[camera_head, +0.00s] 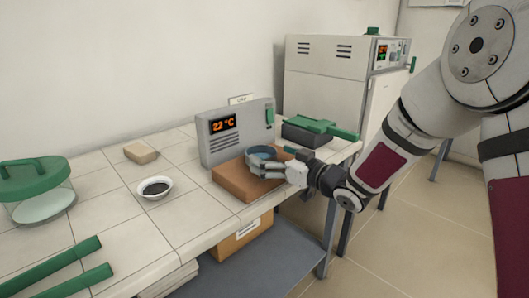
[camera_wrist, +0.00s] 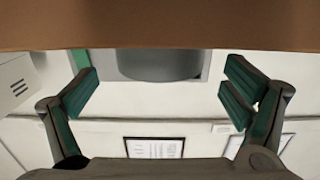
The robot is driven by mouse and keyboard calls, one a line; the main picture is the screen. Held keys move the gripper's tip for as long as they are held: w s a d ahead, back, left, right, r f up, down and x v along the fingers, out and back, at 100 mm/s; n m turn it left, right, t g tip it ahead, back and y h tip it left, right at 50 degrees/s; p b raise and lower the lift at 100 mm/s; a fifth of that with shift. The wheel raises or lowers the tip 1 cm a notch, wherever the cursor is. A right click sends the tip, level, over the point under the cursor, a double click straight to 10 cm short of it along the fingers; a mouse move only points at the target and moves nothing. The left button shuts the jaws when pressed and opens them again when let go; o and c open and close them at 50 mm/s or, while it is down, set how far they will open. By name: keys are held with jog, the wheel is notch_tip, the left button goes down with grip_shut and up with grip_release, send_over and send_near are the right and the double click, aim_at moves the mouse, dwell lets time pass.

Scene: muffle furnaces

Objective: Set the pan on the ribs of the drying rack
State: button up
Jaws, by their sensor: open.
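A blue-grey round vessel, which looks like the pan (camera_head: 262,152), stands on a brown block (camera_head: 236,182) in front of the grey display unit. In the wrist view, which looks upside down, its grey round side (camera_wrist: 160,66) shows against the brown block (camera_wrist: 160,25). My gripper (camera_head: 262,168) is at the vessel's near right side, with its fingers close to it. In the wrist view my gripper (camera_wrist: 160,92) has its green-padded fingers wide apart, one on each side of the vessel. I cannot clearly make out a ribbed drying rack.
The display unit (camera_head: 236,133) reads about 22 °C. Behind it lies a green object (camera_head: 312,126) on a dark box. A white bowl with dark contents (camera_head: 155,188), a beige block (camera_head: 141,153), a green-lidded glass vessel (camera_head: 36,182) and green bars (camera_head: 62,272) are to the left.

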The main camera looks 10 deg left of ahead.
jog(key=p+v, duration=0.1)
jog(key=v, duration=0.7)
jog(key=shift+s+d, duration=0.25)
